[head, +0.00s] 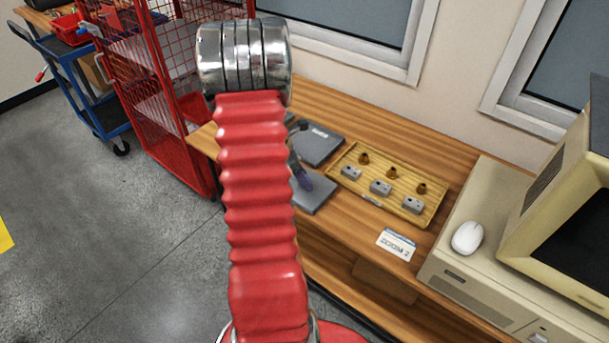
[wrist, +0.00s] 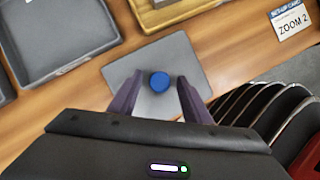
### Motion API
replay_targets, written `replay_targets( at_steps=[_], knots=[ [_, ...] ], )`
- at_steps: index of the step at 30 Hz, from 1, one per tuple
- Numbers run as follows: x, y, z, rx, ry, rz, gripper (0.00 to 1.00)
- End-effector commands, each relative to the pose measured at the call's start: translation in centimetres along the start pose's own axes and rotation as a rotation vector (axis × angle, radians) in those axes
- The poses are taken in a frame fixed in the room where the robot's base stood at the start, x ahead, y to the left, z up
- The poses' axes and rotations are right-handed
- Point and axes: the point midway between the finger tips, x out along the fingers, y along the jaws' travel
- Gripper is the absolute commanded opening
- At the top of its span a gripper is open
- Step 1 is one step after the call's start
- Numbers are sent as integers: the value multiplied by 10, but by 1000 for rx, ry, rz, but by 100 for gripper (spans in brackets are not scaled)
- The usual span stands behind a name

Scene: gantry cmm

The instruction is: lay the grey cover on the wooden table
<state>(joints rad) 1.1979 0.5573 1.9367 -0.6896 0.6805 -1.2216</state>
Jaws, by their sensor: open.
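The grey cover (wrist: 189,61) is a flat plate with a round blue knob (wrist: 160,82) on top. It appears to lie flat on the wooden table (wrist: 235,55), close to the front edge. In the head view the cover (head: 318,193) shows partly behind my arm. My gripper (wrist: 159,88) is open over it, with one purple finger on each side of the knob and a gap to each. In the head view my gripper (head: 301,172) is mostly hidden by my red arm.
A grey open tray (head: 322,144) lies behind the cover. A yellowish wooden tray (head: 432,208) with brass pieces and grey blocks stands to its right. A set-up card (head: 396,244), beige computer (head: 475,270) and mouse (head: 467,237) are further right. A red mesh cage (head: 150,90) stands left.

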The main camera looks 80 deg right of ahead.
Motion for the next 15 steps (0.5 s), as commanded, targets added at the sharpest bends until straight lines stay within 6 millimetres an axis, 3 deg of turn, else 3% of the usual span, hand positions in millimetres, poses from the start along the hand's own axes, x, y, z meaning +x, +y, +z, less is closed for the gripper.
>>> replay_targets(
  at_steps=[7,15],
  knots=[
    [-21,1,0,0,-1,3,44],
    [-67,1,0,1,0,5,44]
  ],
)
